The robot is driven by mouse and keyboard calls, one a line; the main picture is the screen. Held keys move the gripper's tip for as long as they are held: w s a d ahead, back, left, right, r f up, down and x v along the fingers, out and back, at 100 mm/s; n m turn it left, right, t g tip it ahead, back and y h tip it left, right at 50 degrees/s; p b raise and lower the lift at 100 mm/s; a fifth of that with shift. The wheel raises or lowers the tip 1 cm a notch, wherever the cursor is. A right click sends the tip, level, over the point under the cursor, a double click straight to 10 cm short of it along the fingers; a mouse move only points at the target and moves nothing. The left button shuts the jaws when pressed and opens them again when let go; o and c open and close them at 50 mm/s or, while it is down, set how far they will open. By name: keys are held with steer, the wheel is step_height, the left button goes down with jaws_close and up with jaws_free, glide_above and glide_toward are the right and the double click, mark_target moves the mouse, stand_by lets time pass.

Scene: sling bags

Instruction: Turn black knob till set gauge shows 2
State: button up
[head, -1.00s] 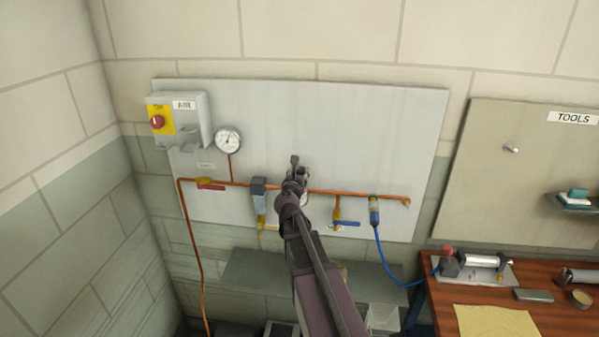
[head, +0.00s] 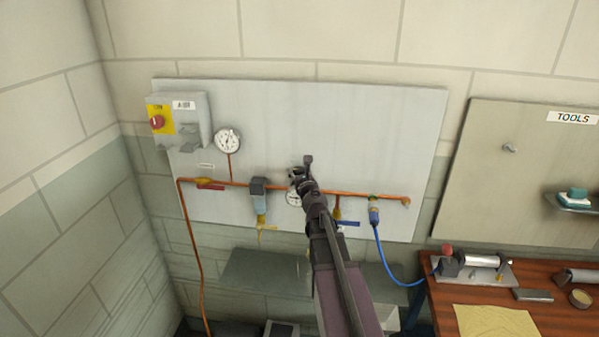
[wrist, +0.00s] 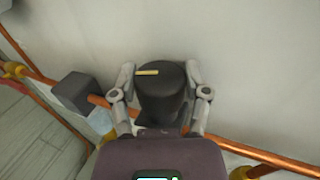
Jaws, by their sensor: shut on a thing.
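The black knob (wrist: 161,100) fills the middle of the wrist view, with a yellow mark on its top edge pointing left. My gripper (wrist: 160,76) is shut on the knob, one finger on each side. In the head view my gripper (head: 303,176) is at the regulator on the copper pipe and hides most of the knob. The white set gauge (head: 292,198) shows just below it, partly covered by my arm. Its needle is too small to read.
A copper pipe (head: 232,184) runs along the grey wall panel. A round gauge (head: 228,140), a filter (head: 259,195), a red-handled valve (head: 210,186) and a blue-handled valve (head: 348,223) are nearby. A wooden bench (head: 440,312) stands at the right.

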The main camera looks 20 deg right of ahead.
steer(key=o, duration=1.1)
steer(key=shift+o, duration=0.2)
steer(key=shift+s, duration=0.1)
steer(key=s+a, duration=0.1)
steer(key=s, duration=0.6)
steer(key=shift+a, duration=0.25)
